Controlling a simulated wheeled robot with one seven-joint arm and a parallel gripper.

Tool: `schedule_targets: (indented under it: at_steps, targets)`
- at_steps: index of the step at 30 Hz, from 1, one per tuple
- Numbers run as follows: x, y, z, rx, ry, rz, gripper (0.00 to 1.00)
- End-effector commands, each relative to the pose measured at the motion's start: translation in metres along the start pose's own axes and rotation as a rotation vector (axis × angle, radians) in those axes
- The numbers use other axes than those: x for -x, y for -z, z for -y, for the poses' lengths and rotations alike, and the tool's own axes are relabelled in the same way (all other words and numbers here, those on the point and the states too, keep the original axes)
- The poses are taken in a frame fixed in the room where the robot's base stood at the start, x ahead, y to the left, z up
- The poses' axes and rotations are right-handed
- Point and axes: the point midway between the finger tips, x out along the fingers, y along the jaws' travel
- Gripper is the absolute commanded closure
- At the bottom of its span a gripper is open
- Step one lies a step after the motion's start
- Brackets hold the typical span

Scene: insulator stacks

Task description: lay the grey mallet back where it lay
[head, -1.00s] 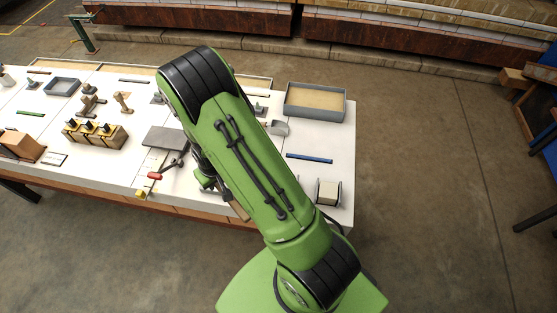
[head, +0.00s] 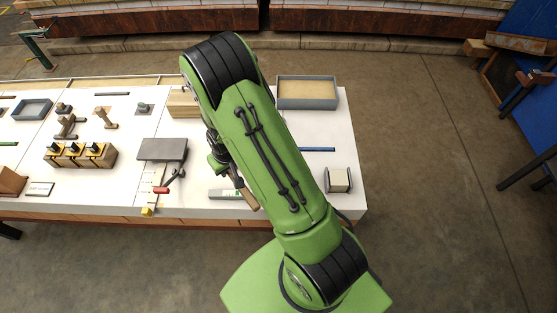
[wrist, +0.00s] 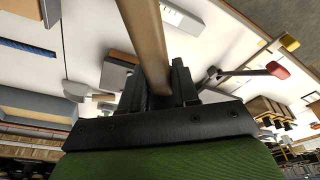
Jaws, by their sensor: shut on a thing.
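My gripper (wrist: 158,92) is shut on the tan wooden handle of the mallet (wrist: 146,38). The handle runs up from between the fingers towards the wrist camera and out at the top edge. In the head view my arm covers most of the gripper, and a short brown length of the mallet's handle (head: 248,198) shows beside it, above the table's front part. I cannot make out the mallet's head for certain. A grey block (wrist: 116,77) with a brown piece behind it shows just left of the fingers, and I cannot tell whether it belongs to the mallet.

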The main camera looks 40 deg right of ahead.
Motion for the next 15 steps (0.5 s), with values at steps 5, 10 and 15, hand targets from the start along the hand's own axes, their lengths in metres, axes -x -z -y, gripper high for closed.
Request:
schedule_targets:
  at_steps: [5, 10, 15]
  targets:
    - [-0.007, 0.004, -0.017, -0.026, -0.006, -0.003, 1.0]
    - [-0.011, 0.007, -0.039, -0.057, -0.011, -0.002, 1.0]
    - [-0.015, 0.009, -0.071, -0.099, -0.021, -0.003, 1.0]
